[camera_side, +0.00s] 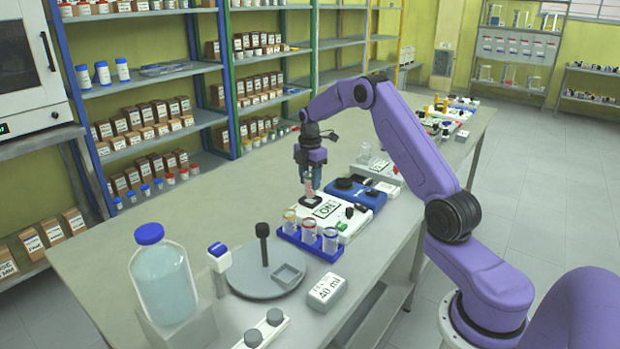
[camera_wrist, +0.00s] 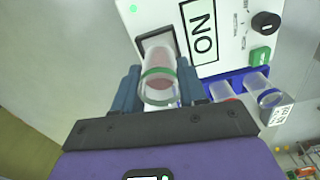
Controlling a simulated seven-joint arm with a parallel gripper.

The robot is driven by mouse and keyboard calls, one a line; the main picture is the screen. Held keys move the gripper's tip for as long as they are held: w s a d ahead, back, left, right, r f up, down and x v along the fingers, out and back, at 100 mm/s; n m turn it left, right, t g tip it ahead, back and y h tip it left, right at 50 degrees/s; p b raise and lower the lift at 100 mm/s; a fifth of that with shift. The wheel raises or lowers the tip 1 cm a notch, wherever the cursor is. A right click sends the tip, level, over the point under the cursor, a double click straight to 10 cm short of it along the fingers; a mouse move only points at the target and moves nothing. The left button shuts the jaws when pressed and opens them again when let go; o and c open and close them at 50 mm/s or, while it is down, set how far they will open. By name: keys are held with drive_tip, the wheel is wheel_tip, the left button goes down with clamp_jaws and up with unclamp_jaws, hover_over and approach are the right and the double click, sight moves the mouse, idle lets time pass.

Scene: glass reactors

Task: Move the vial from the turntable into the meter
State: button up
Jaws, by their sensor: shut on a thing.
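My gripper (camera_side: 309,181) is shut on the vial (camera_side: 309,187), which holds pinkish liquid. In the wrist view the clear vial (camera_wrist: 159,72) with a green ring stands between my two blue fingers (camera_wrist: 160,92). The meter (camera_side: 332,212) is a white box with an "ON" label; it also shows in the wrist view (camera_wrist: 230,60). Its dark square socket (camera_side: 311,202) is directly below the vial. The vial's far end overlaps the socket (camera_wrist: 145,42) in the wrist view; I cannot tell whether it is inside. The grey turntable (camera_side: 245,282) has an empty square holder.
A blue rack (camera_side: 312,245) with several coloured-ring vials stands close in front of the meter. A blue device (camera_side: 358,194) stands just behind it. A blue-capped bottle (camera_side: 163,278) and a "40 ml" block (camera_side: 327,292) are nearer. The bench left of the meter is clear.

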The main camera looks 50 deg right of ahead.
drive_tip(key=shift+f, duration=1.4)
idle(1.3)
drive_tip(key=o, duration=1.5)
drive_tip(key=shift+r, duration=0.15)
drive_tip(key=shift+r, duration=3.4)
